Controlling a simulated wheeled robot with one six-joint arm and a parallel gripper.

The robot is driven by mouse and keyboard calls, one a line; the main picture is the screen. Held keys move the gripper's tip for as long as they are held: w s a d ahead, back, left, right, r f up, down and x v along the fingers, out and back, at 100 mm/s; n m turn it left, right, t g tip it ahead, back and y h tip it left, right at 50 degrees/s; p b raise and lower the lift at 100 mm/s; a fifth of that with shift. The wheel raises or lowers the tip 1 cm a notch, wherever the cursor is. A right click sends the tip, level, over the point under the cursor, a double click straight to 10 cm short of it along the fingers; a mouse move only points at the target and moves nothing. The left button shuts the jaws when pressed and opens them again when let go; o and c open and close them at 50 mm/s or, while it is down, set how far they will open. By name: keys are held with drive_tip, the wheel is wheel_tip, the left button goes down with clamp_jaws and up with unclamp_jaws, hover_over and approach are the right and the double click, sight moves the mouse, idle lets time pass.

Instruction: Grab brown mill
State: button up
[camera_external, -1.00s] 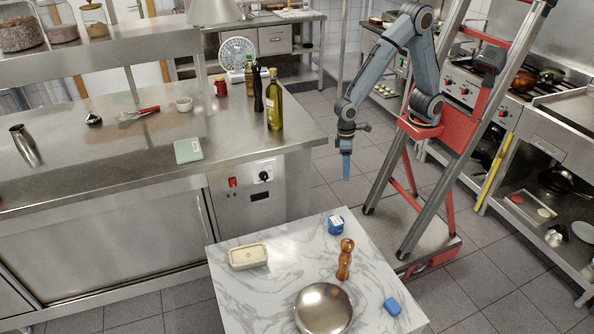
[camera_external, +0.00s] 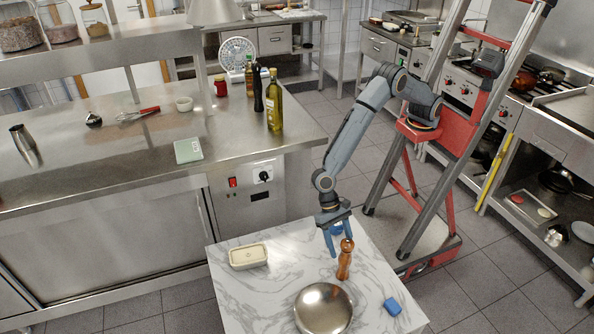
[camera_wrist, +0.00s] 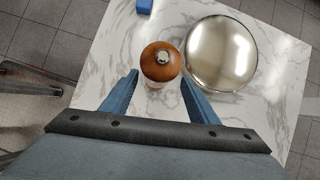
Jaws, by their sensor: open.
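The brown mill (camera_external: 344,262) is a turned wooden grinder with a metal knob on top, standing upright on the marble table. In the wrist view its round top (camera_wrist: 161,62) lies just beyond the line between my fingertips. My gripper (camera_external: 339,239) is open and empty, with its blue fingers pointing down beside the upper part of the mill. In the wrist view the two fingers of my gripper (camera_wrist: 158,76) are spread to the left and right of the mill, with gaps visible on both sides. I cannot tell the exact depth between fingers and mill.
A round metal bowl (camera_external: 323,309) stands close to the mill on the marble table (camera_external: 280,283). A blue block (camera_external: 392,306) lies to the right and a cream dish (camera_external: 248,255) at the left.

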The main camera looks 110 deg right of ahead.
sight(348, 266)
drive_tip(key=x, duration=0.2)
drive_tip(key=p+x, duration=0.1)
drive_tip(key=x, duration=0.2)
drive_tip(key=shift+s+a, duration=0.15)
drive_tip(key=shift+s, duration=0.1)
